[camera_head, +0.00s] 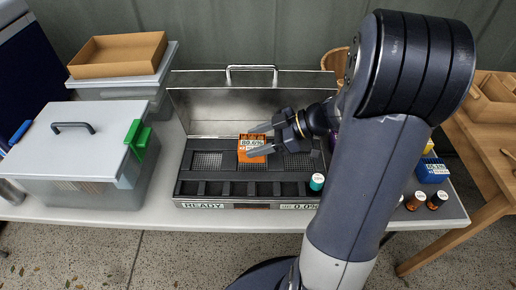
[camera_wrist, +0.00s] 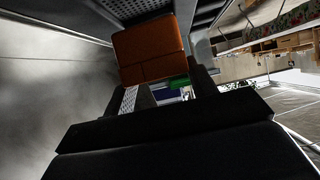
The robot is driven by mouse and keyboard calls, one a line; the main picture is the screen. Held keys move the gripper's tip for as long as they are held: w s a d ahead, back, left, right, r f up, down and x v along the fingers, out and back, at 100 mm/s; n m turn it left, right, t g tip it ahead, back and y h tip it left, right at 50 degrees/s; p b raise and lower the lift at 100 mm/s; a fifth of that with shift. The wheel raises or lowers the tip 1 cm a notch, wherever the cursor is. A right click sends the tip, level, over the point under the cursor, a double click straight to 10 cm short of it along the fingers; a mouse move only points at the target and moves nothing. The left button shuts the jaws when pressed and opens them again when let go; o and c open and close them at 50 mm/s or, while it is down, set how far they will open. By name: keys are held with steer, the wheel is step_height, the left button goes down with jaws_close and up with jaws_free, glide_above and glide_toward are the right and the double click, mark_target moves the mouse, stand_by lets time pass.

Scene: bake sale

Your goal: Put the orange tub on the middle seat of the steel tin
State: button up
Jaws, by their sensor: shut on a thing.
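The orange tub (camera_head: 251,153) has a white label reading 88.6%. It is between the fingers of my gripper (camera_head: 262,147), over or on the middle seat of the steel tin (camera_head: 222,101). I cannot tell whether its base touches the seat. In the wrist view the orange tub (camera_wrist: 147,46) shows at the top, beyond my gripper's fingers (camera_wrist: 166,90). The tin is open, its lid raised at the back. A perforated seat (camera_head: 207,160) shows empty to the left of the tub. The right part of the tin is partly hidden by my gripper and arm.
A teal-capped bottle (camera_head: 317,182) stands in the tin's front row; its other visible slots look empty. A grey lidded box (camera_head: 75,150) stands left. A blue tub (camera_head: 432,171) and brown bottles (camera_head: 437,200) stand right. A cardboard tray (camera_head: 118,54) is at back left.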

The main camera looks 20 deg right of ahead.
steer(key=shift+w+f, duration=0.15)
steer(key=shift+f, duration=1.65)
steer(key=shift+f+b, duration=0.2)
steer(key=shift+b, duration=0.25)
steer(key=o, duration=1)
steer(key=shift+d+r+p, duration=0.25)
steer(key=shift+r+p, duration=0.1)
steer(key=v, duration=0.7)
steer(key=shift+o, duration=0.5)
